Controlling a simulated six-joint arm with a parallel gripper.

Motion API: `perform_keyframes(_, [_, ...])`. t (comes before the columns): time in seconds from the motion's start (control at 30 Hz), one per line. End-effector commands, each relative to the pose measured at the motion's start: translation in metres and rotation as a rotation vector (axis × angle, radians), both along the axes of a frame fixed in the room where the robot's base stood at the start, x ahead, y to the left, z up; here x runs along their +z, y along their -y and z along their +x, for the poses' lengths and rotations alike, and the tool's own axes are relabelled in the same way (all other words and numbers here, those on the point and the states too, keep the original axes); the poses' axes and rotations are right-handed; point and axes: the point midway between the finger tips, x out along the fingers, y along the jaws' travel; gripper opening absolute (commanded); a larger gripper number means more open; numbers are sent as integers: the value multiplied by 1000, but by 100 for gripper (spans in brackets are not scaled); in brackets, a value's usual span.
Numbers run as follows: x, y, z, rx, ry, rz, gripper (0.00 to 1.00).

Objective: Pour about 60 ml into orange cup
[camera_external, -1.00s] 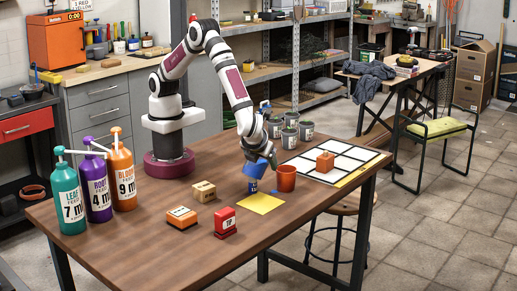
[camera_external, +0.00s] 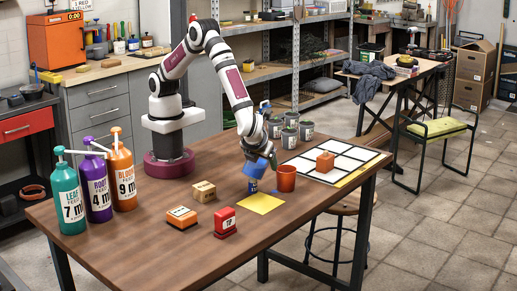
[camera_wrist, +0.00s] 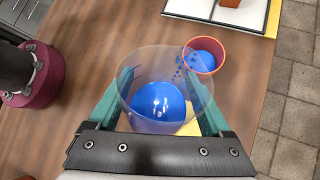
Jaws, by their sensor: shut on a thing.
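My gripper (camera_wrist: 160,110) is shut around a clear beaker (camera_wrist: 150,65) holding blue liquid (camera_wrist: 158,101). In the external view my gripper (camera_external: 262,156) holds the beaker, tilted toward the orange cup (camera_external: 287,178). In the wrist view the orange cup (camera_wrist: 204,56) stands on the table just beyond the beaker's rim. Blue liquid lies inside the cup, and blue drops show between the beaker and the cup's left rim. How much is in the cup cannot be read.
A yellow sheet (camera_external: 261,203) lies in front of the cup. A white grid board (camera_external: 339,152) with an orange block (camera_external: 325,162) is to its right. Several pots (camera_external: 290,136) stand behind. Stamps (camera_external: 225,223) and pump bottles (camera_external: 68,200) stand to the left.

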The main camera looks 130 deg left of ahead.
Motion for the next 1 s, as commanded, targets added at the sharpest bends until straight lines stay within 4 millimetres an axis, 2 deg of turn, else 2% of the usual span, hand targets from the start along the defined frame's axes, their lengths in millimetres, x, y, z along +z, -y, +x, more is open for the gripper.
perform_keyframes(0.17, [0, 3, -1, -2, 8, 34, 2])
perform_keyframes(0.4, [3, 21, -5, -6, 79, 300, 2])
perform_keyframes(0.6, [4, 29, -8, -2, 124, 458, 2])
perform_keyframes(1.0, [4, 30, -8, 0, 134, 484, 2])
